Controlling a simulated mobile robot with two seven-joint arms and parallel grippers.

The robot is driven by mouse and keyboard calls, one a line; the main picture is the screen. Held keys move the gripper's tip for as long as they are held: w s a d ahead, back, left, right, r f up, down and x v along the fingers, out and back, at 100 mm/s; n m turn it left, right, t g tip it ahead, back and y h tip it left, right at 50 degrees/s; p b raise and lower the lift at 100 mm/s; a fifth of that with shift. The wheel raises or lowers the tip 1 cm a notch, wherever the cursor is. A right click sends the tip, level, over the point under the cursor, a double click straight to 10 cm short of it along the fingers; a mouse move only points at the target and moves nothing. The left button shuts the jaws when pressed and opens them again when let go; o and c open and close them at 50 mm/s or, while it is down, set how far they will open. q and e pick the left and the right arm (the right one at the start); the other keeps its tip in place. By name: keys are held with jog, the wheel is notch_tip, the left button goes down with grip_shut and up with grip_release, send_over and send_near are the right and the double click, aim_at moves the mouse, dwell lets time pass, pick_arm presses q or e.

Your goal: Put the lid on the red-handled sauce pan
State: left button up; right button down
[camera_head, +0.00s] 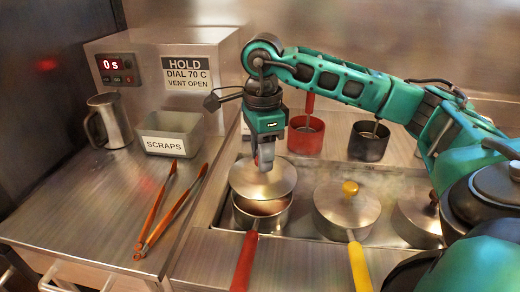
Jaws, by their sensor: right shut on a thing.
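The red-handled sauce pan (244,224) stands in the steel well at the middle, its red handle (244,262) pointing toward the front. Its round steel lid (262,182) is over the pan, slightly toward the back and tilted. A brown content shows in the gap between the lid's front edge and the pan's rim. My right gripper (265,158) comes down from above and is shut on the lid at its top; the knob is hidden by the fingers. Whether the lid's back edge touches the pan cannot be told. My left gripper is not in view.
A yellow-handled pan with its lid (343,205) on stands close to the right, then another lidded pan (420,218). Red (306,138) and black (369,142) pots stand behind. Orange tongs (168,212), a scraps bin (170,134) and a steel jug (107,122) are left.

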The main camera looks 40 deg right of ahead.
jog(key=shift+f+b, duration=1.5)
jog(key=shift+f, duration=0.95)
jog(key=c, duration=0.9)
grip_release()
jog(key=shift+o, duration=1)
